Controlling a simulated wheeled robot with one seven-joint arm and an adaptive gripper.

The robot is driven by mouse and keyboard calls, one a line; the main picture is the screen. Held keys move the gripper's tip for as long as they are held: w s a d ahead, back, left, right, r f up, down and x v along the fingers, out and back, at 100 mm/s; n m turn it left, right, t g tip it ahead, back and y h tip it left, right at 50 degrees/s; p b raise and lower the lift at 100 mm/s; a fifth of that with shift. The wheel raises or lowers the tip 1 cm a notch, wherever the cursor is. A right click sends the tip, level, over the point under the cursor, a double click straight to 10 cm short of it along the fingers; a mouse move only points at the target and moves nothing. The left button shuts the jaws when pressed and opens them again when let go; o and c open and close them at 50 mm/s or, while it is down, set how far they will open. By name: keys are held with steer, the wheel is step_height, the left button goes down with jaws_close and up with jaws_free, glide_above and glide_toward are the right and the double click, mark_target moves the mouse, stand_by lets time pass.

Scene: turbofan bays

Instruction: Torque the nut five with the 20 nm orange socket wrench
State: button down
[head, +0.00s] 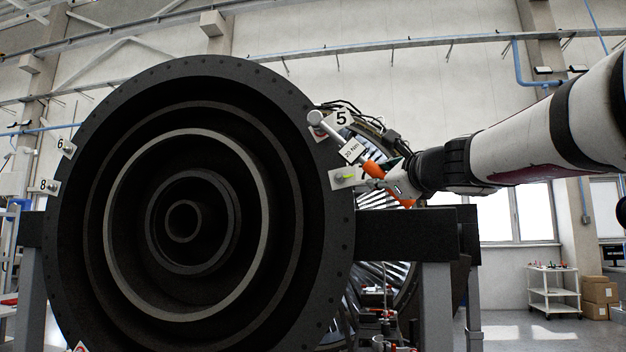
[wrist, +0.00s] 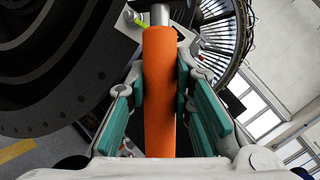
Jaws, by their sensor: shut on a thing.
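The socket wrench has an orange handle (head: 374,169) and a silver shaft with a "20 Nm" tag (head: 351,151). My gripper (head: 388,184) is shut on the orange handle, which also fills the middle of the wrist view (wrist: 160,95) between the teal finger pads (wrist: 160,88). The shaft tilts up and left to the round wrench head (head: 315,118), at the left edge of the plate marked 5 (head: 341,119). Nut five itself is not visible; the wrench head overlaps its area. I cannot tell whether the socket is seated on it.
A large dark engine casing (head: 80,180) fills the left and middle. Below the wrench is a plate with a green-yellow marked fastener (head: 344,177). Plates 6 (head: 63,146) and 8 (head: 47,186) sit on the left rim. A dark support beam (head: 405,235) runs below my arm.

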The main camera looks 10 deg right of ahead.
steer(key=shift+w+d, duration=0.2)
steer(key=shift+w, duration=0.45)
stand_by(0.5)
steer(key=shift+w+a+f+b, duration=0.15)
steer(key=shift+a+f+b, duration=0.05)
steer(key=shift+b, duration=0.45)
steer(key=shift+w+a+f+m+t+h+b, duration=0.2)
steer(key=shift+a+f+m+b, duration=0.45)
steer(key=shift+b, duration=0.95)
steer(key=shift+w+a+f+m+t+h+b, duration=0.1)
steer(key=shift+w+a+f+m+t+b, duration=0.35)
steer(key=shift+b, duration=1.15)
steer(key=shift+w+a+f+m+t+h+b, duration=0.1)
steer(key=shift+a+f+m+t+h+b, duration=0.15)
steer(key=shift+a+m+b, duration=0.75)
steer(key=shift+w+a+f+m+t+b, duration=0.15)
steer(key=shift+a+f+b, duration=0.3)
steer(key=shift+b, duration=1.2)
steer(key=shift+w+a+f+m+t+h+b, duration=0.2)
steer(key=shift+a+m+b, duration=0.5)
steer(key=shift+b, duration=0.6)
